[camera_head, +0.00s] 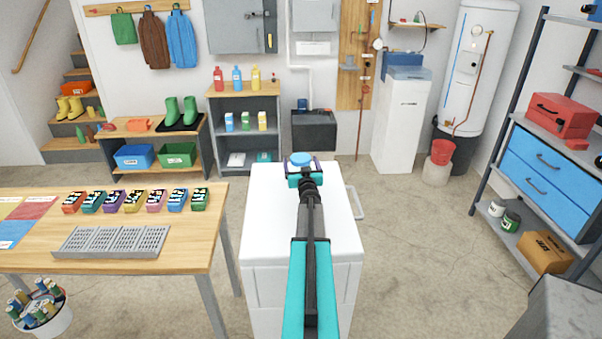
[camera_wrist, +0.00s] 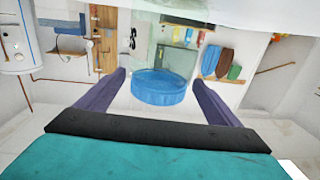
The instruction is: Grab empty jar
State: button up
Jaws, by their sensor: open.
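A clear jar with a round blue lid (camera_head: 300,159) stands on the white chest (camera_head: 266,210), near its far edge. In the wrist view, which is upside down, the blue lid (camera_wrist: 158,88) lies between the two purple fingers, with a gap on each side. The jar's see-through glass (camera_wrist: 172,57) shows beyond the lid, and I see nothing clearly inside it. My gripper (camera_head: 303,164) is open at the jar; it also shows in the wrist view (camera_wrist: 160,77). In the head view my gripper hides the jar's body.
A wooden table (camera_head: 190,235) at left holds several small colored boxes and a grey slotted tray (camera_head: 112,241). Open floor (camera_head: 415,250) lies to the right, before a metal rack (camera_head: 500,120).

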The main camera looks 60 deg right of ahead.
aim_at(300, 154)
jog(key=shift+d, duration=0.1)
jog(key=shift+p+x, duration=0.6)
jog(key=shift+x, duration=1.8)
jog(key=c, duration=1.7)
jog(key=shift+r, duration=0.15)
jog(key=shift+c, duration=0.2)
jog(key=shift+r, duration=0.8)
jog(key=shift+s+r, duration=0.3)
jog(key=shift+r, duration=0.65)
jog(key=s+a, duration=0.2)
jog(key=s, duration=0.5)
jog(key=s+a+r, duration=0.1)
jog(key=s+a, duration=0.2)
jog(key=s, duration=0.4)
jog(key=shift+s, duration=0.25)
jog(key=shift+a+r, duration=0.1)
jog(key=shift+r, duration=0.05)
